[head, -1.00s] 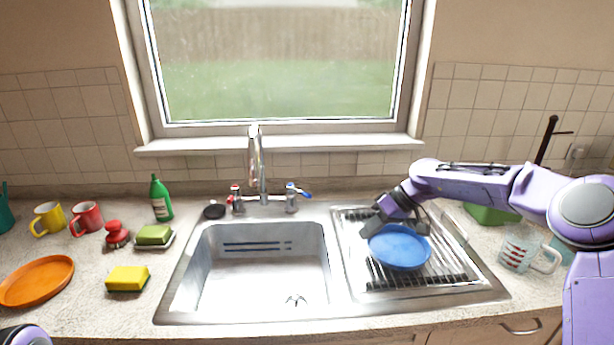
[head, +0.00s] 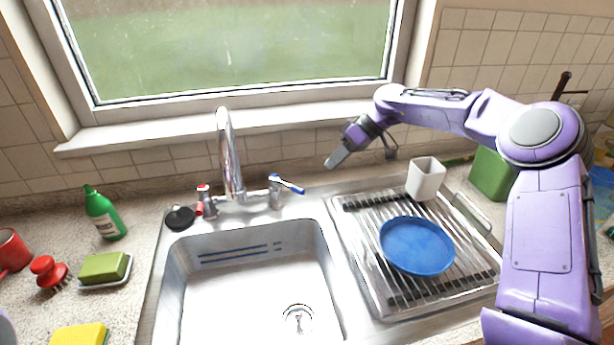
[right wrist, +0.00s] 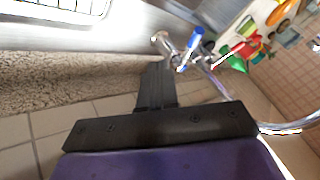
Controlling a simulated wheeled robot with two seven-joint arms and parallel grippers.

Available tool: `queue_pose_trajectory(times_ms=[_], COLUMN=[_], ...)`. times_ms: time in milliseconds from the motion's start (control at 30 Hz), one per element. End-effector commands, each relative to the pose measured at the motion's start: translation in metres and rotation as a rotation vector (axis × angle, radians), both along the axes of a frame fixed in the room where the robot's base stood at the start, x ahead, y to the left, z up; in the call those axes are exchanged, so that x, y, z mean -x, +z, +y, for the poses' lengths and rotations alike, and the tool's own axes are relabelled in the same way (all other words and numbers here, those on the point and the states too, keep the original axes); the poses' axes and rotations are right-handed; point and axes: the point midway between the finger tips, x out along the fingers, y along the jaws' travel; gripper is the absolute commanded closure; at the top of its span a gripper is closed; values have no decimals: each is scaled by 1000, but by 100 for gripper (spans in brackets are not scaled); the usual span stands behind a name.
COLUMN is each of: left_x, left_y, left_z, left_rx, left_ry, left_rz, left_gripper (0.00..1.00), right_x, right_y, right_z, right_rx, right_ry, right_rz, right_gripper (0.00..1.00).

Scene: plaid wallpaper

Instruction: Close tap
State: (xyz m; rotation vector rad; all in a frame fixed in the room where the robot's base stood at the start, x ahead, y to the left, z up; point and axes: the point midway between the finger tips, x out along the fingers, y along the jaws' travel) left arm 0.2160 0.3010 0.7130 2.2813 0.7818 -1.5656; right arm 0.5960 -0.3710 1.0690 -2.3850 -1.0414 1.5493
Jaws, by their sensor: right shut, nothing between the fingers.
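The chrome tap (head: 230,160) stands behind the sink with its spout arching up. Its blue-marked handle (head: 290,185) is on the right and points out to the right. Its red-marked handle (head: 204,200) is on the left. My right gripper (head: 332,163) is shut and empty, to the right of the blue handle and a little above it, apart from it. In the right wrist view the shut fingers (right wrist: 157,82) point toward the tap, with the blue handle (right wrist: 194,41) just beyond their tips. My left gripper is not in view.
The sink basin (head: 250,306) is empty. A blue plate (head: 417,246) and a white cup (head: 426,178) are on the draining rack. A green bottle (head: 104,214), a green sponge (head: 104,267) and a red brush (head: 47,270) stand on the left. The window sill (head: 240,128) runs behind the tap.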

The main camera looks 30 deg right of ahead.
Motion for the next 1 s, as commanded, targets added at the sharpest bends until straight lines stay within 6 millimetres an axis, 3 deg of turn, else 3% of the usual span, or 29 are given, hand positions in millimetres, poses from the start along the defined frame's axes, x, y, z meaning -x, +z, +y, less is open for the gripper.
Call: queue_pose_trajectory(times_ms=[267, 533, 1000], left_x=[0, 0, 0], left_y=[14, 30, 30], left_z=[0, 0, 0], left_rx=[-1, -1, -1], left_ry=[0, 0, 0], left_rz=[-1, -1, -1], left_gripper=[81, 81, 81], right_x=[-15, -5, -4], right_y=[-46, -38, -40], right_z=[38, 72, 78], right_rx=[1, 2, 2], right_ry=[4, 3, 1], right_rz=[4, 0, 1], right_gripper=[100, 100, 100])
